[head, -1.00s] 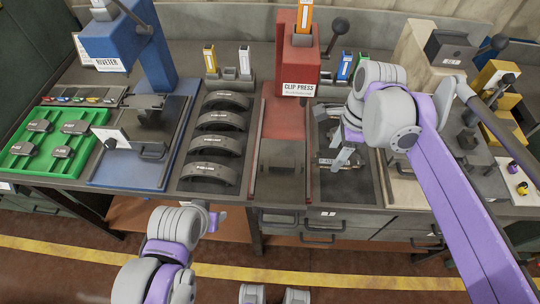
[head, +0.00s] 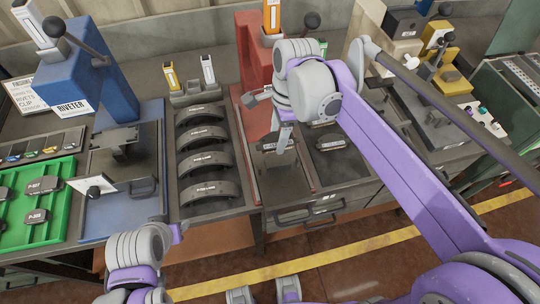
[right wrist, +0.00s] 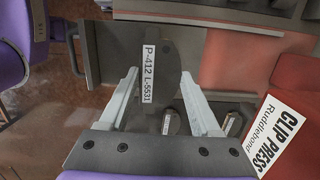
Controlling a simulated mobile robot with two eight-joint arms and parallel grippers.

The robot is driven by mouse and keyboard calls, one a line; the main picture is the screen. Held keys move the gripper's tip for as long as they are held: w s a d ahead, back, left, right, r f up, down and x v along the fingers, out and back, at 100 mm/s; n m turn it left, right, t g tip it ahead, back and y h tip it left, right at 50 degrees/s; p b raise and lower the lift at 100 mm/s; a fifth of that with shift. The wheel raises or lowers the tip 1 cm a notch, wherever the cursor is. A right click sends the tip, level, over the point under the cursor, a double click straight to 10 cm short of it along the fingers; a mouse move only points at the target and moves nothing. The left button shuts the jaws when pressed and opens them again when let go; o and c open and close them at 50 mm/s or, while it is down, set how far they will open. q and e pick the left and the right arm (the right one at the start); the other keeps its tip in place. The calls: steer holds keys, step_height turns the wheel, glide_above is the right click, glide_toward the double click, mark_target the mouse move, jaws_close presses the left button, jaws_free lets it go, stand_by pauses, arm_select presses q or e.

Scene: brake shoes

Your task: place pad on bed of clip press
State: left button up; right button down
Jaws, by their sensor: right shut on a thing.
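The clip press (head: 258,65) is the red machine at the back centre; its red side and label also show in the right wrist view (right wrist: 296,92). Its bed (right wrist: 112,45) is a dark grey plate in front of the red base. My right gripper (head: 277,145) is shut on a dark pad (right wrist: 172,60) labelled P-412 L-5531, held between both fingertips (right wrist: 160,75). The pad is over the bed; whether it touches is unclear. My arm hides part of the press. My left gripper (head: 177,233) is low at front left, its fingers not discernible.
Right of the bed is a dark tray (head: 345,165) with a labelled pad. Left are curved brake shoes (head: 205,160) in a rack, the blue riveter (head: 75,75) and a green tray (head: 40,225). A drawer handle (right wrist: 72,50) is at the bench front.

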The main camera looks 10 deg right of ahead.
glide_above(277, 161)
steer(key=f, duration=0.4)
steer(key=shift+w+d, duration=0.1)
steer(key=shift+d, duration=0.25)
steer(key=shift+a+f, duration=0.1)
steer(key=shift+f, duration=2.1)
steer(key=shift+b, duration=0.3)
steer(key=shift+f, duration=0.2)
steer(key=shift+c, duration=0.5)
jaws_free()
steer(key=shift+r, duration=0.1)
steer(key=shift+r, duration=0.45)
steer(key=r, duration=0.3)
steer(key=d+r, duration=0.1)
steer(key=r, duration=0.3)
steer(key=r+p, duration=0.1)
steer(key=r, duration=0.3)
steer(key=shift+d+r, duration=0.15)
steer(key=shift+d, duration=0.1)
